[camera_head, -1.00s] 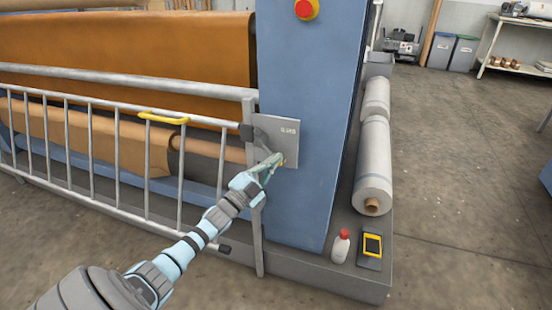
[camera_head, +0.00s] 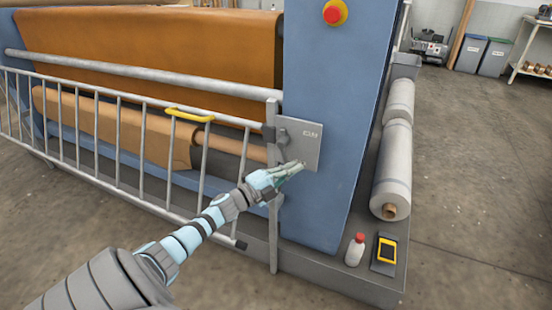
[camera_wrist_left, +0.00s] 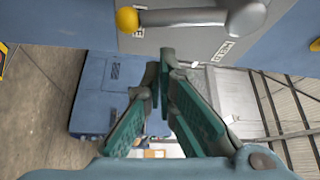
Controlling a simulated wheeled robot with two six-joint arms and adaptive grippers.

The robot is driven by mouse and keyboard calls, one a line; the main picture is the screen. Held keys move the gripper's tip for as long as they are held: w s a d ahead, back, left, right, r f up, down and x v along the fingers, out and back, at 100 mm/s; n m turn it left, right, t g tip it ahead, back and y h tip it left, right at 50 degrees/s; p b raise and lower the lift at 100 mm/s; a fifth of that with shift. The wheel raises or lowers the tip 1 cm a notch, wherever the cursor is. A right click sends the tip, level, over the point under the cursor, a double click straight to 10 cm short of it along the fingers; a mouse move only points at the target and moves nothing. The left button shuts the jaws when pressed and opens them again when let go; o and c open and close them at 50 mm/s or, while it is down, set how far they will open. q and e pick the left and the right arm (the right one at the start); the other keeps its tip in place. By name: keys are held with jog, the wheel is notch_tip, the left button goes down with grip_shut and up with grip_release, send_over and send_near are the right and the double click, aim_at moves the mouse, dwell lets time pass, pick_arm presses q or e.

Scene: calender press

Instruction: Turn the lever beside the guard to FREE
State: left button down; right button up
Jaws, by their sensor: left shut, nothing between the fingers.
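The lever shows in the left wrist view as a grey bar with a yellow ball knob (camera_wrist_left: 128,19) at the left and a round grey hub at the right. It is mounted on a grey plate (camera_wrist_left: 215,42) with lettering I cannot read reliably. In the head view the plate (camera_head: 306,137) sits on the blue machine post, beside the barred guard (camera_head: 120,140); the lever is mostly hidden there. My left gripper (camera_head: 301,166) is at the plate's lower edge. In the wrist view its closed fingertips (camera_wrist_left: 162,62) hold nothing and are apart from the lever in the picture.
The guard has a yellow handle (camera_head: 184,114). A red button (camera_head: 334,14) is high on the blue post (camera_head: 335,80). A white bottle (camera_head: 355,250), a yellow-black device (camera_head: 386,251) and white rolls (camera_head: 393,170) are on the base at right. The floor at right is open.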

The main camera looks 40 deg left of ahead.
pick_arm(q)
jog(key=d+p+v, duration=0.1)
jog(key=p+v, duration=0.2)
jog(key=v, duration=0.6)
jog(key=shift+s+d, duration=0.35)
jog(key=shift+d, duration=0.1)
pick_arm(e)
jog(key=r, duration=0.4)
jog(key=shift+s, duration=0.2)
